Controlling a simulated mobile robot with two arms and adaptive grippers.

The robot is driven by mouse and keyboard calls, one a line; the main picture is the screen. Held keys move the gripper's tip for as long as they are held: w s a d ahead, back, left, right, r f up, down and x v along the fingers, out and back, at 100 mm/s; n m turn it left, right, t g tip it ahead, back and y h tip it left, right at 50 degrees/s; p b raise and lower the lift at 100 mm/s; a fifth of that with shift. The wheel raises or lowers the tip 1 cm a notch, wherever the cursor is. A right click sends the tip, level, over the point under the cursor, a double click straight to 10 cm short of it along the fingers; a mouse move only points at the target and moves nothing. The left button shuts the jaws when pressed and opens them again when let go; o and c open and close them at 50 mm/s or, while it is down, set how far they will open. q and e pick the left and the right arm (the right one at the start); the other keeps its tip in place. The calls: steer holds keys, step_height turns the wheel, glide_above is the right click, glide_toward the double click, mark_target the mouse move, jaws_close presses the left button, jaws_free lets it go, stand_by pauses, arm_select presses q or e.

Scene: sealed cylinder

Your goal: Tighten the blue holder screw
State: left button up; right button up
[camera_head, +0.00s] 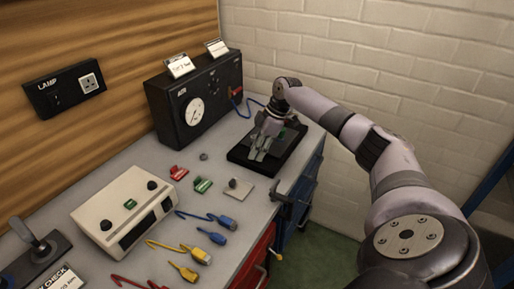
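My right arm reaches in from the right and bends over a black base plate (240,157) at the far end of the bench. My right gripper (259,151) points down over this plate, its grey fingers close together low over it. The fingers and wrist cover the middle of the plate, so I cannot make out the blue holder or its screw, nor whether the fingers grip anything. A small green patch shows beside the gripper. My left gripper is not in view.
A black box with a dial (194,112) stands behind, left of the plate. A cream box (124,215), red and green blocks, a grey square piece (238,189) and blue and yellow cables (213,236) lie nearer. A dark clamp-like part (290,205) juts from the bench edge.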

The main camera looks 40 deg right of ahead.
jaws_close()
steer(key=shift+r, duration=0.1)
stand_by(0.3)
